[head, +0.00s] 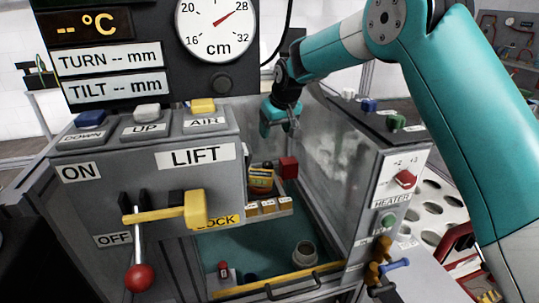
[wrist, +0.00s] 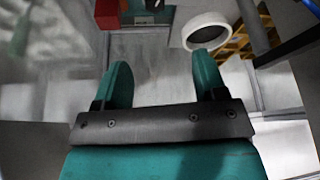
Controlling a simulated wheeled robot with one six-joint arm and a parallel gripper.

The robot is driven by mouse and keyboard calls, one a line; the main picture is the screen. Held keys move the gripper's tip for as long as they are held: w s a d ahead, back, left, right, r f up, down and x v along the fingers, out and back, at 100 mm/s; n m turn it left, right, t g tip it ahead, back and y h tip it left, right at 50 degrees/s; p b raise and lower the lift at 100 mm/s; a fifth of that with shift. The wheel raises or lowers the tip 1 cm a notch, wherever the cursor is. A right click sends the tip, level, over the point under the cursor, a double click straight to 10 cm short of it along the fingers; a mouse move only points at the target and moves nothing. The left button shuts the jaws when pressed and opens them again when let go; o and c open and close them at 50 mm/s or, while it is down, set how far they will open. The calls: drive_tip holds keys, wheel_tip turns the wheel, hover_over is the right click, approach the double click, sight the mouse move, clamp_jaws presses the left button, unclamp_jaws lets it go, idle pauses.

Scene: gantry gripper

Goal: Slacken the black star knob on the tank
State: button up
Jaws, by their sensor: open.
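My gripper (head: 279,129) hangs over the back of the open tank (head: 345,165) in the head view, near its grey inner walls. In the wrist view its two teal fingers (wrist: 162,68) stand apart with nothing between them. A small black part (head: 383,292) shows low at the tank's front right corner, below a brass valve (head: 378,262) with a blue lever. I cannot tell whether this black part is the star knob. My gripper is far from it, up and to the left. No star knob shows clearly in the wrist view.
The lift panel (head: 190,155), with a yellow lock bar (head: 170,212) and a red-ended lever (head: 140,275), stands left of the tank. A red block (head: 288,167) and a grey ring-shaped cup (head: 304,253) are inside. The heater panel (head: 397,185) is on the right.

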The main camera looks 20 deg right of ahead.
drive_tip(key=r+m, duration=0.1)
drive_tip(key=p, duration=0.2)
approach(268, 164)
drive_tip(key=shift+h, duration=0.3)
drive_tip(key=x, duration=0.9)
drive_tip(key=shift+w+a+f, duration=0.15)
drive_tip(key=shift+w+a, duration=0.05)
drive_tip(key=shift+a, duration=0.05)
drive_tip(key=c, duration=0.9)
